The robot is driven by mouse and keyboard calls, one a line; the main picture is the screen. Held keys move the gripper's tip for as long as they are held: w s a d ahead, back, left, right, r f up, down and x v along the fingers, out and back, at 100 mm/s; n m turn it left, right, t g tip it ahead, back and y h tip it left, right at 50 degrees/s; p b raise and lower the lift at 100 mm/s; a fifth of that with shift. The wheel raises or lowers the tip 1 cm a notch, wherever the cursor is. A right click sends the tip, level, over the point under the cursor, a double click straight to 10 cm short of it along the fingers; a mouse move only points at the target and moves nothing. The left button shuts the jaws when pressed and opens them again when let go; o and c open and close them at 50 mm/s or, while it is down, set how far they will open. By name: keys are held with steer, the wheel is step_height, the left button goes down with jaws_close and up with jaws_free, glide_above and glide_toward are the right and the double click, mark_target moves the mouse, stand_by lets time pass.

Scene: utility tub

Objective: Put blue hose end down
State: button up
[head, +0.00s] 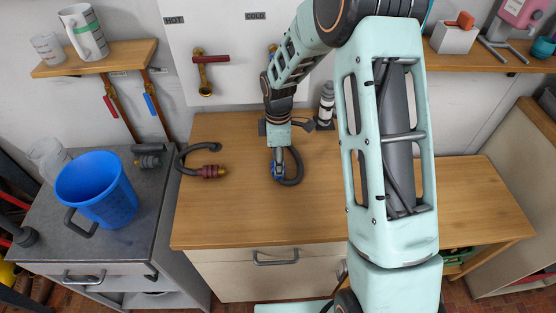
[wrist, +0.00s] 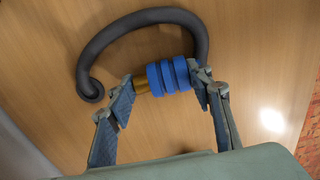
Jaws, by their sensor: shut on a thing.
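The blue hose end (wrist: 168,77) is a ribbed blue collar with a brass tip at its left, on a dark curved hose (wrist: 150,14) in the wrist view. My gripper (wrist: 164,83) is shut on it, with one finger at the brass tip and the other at the hose side. In the head view, the blue hose end (head: 276,170) is at the gripper's tip over the middle of the wooden counter (head: 320,215). Its dark hose (head: 297,168) curves to its right. I cannot tell whether the end touches the wood.
A red hose end (head: 210,171) with its dark hose lies left on the counter. A blue bucket (head: 95,190) stands on the grey side top (head: 135,225). A grey-and-white bottle (head: 326,103) stands at the back wall. The counter's front middle is clear.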

steer(key=shift+f, duration=0.2)
steer(key=o, duration=1.3)
steer(key=shift+c, duration=0.2)
steer(key=shift+r, duration=0.2)
step_height(320, 180, up, 12)
steer(key=shift+b, duration=0.35)
